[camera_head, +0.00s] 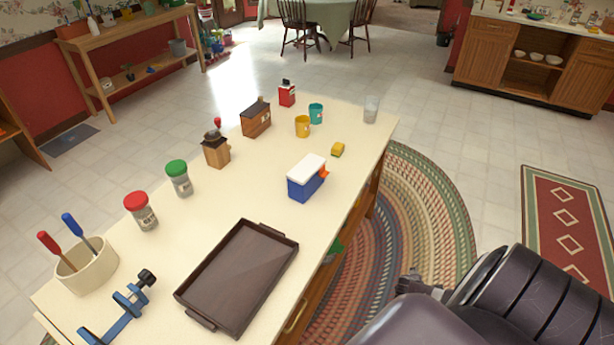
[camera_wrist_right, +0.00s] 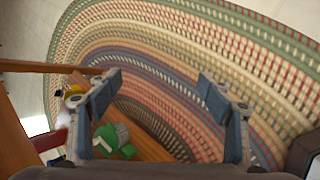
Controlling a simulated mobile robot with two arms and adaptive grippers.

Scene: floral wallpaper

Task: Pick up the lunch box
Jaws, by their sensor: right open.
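The lunch box (camera_head: 304,181) is a small blue box with a white lid and an orange part on its right side. It stands upright near the right edge of the cream worktable (camera_head: 215,212) in the head view. My right gripper (camera_wrist_right: 160,103) is open and empty in the wrist view, its two fingers spread over the braided rug. In the head view my right arm comes in at the lower right, beside the table and apart from the lunch box. I cannot make out the lunch box in the wrist view. My left gripper is not in view.
A dark tray (camera_head: 240,275) lies nearer on the table. A yellow sponge-like block (camera_head: 338,149), a yellow mug (camera_head: 302,126), a teal mug (camera_head: 316,113) and a clear glass (camera_head: 371,108) stand beyond the lunch box. A wooden grinder (camera_head: 215,152) stands to its left.

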